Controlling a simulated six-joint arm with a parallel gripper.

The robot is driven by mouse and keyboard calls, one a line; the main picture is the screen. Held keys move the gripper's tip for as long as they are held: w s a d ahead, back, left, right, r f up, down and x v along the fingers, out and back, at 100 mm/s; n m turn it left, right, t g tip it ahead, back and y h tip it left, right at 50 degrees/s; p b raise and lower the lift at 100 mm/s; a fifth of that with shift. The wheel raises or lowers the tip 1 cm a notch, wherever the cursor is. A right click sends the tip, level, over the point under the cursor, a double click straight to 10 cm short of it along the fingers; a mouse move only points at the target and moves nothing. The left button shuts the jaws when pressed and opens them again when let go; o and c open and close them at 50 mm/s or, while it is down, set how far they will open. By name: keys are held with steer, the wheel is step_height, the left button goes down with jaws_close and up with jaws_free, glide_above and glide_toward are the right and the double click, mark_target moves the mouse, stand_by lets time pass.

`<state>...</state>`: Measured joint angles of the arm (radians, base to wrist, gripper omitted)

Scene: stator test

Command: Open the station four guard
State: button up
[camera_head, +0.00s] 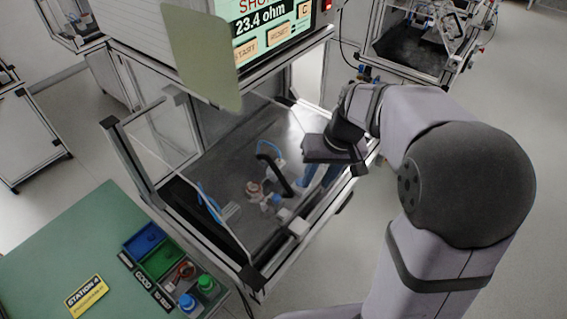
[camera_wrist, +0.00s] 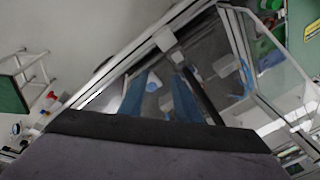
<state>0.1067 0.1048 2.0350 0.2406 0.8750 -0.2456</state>
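Station four's clear-walled enclosure, with a pale metal frame (camera_head: 330,205), stands below the display screen. I cannot tell clearly from its transparent panels how far the guard is open. A black bar-shaped handle (camera_head: 274,170) shows at the enclosure; a dark bar (camera_wrist: 205,97) also shows in the wrist view. My gripper (camera_head: 316,180) is over the right side of the enclosure, with its blue fingers pointing down, close to the handle. In the wrist view the two fingers (camera_wrist: 160,98) are apart with a gap between them. I see nothing held, and contact with the handle cannot be told.
A green table (camera_head: 60,245) at the lower left carries a yellow Station 4 label (camera_head: 87,296) and blue and green bins (camera_head: 160,259). The screen (camera_head: 265,30) reads 23.4 ohm. A tinted plate (camera_head: 203,55) hangs beside it.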

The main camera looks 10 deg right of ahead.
mark_target(281, 175)
steer(key=w+a+r+n+y, duration=0.1)
steer(key=a+r+n, duration=0.4)
steer(key=n, duration=0.5)
step_height(281, 175, up, 2)
steer(key=shift+w+y, duration=0.3)
steer(key=shift+y, duration=0.5)
steer(key=shift+a+f, duration=0.1)
steer(key=shift+p+x, duration=1.15)
steer(key=shift+x, duration=2.45)
jaws_close()
